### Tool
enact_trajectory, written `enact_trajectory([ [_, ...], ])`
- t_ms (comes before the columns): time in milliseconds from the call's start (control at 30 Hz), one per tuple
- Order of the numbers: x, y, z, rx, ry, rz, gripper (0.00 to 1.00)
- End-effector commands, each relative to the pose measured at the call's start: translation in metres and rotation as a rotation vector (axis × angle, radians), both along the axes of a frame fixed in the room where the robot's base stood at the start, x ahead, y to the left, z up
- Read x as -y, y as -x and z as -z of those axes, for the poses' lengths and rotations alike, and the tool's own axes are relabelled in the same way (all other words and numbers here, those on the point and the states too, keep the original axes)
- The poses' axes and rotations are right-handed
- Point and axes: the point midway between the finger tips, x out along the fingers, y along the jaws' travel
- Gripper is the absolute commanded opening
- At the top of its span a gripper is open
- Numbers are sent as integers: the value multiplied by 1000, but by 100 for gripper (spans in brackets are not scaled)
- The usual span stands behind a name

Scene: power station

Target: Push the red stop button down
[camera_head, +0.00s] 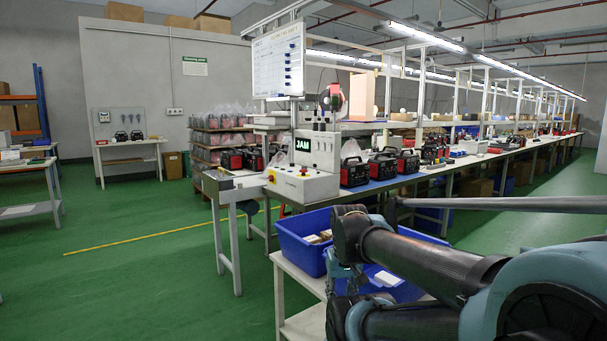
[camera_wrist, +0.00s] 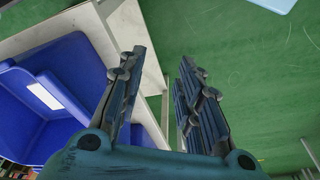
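A small yellow piece with a red spot (camera_head: 271,177) is at the box's left. My gripper (camera_wrist: 162,58) is open and empty, its two fingers well apart in the wrist view. In the head view it is mostly hidden by my arm, low and in front of the box. The wrist view does not show the button.
A blue bin (camera_head: 303,243) with small items sits on a low white table (camera_head: 299,281) in front of the workbench; it also shows beside my gripper in the wrist view (camera_wrist: 77,68). Red-and-black units (camera_head: 354,172) line the bench. Green floor (camera_head: 150,280) is clear on the left.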

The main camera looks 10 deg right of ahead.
Motion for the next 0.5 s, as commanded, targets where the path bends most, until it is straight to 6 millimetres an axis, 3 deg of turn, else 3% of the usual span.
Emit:
enact_trajectory([
  [33, 0, 6, -4, 8, -1, -1, 13],
  [100, -1, 3, -9, 11, -3, -5, 0],
  [267, -3, -21, -36, 24, -17, -26, 0],
  [500, -10, -74, -91, 57, -43, -73, 0],
])
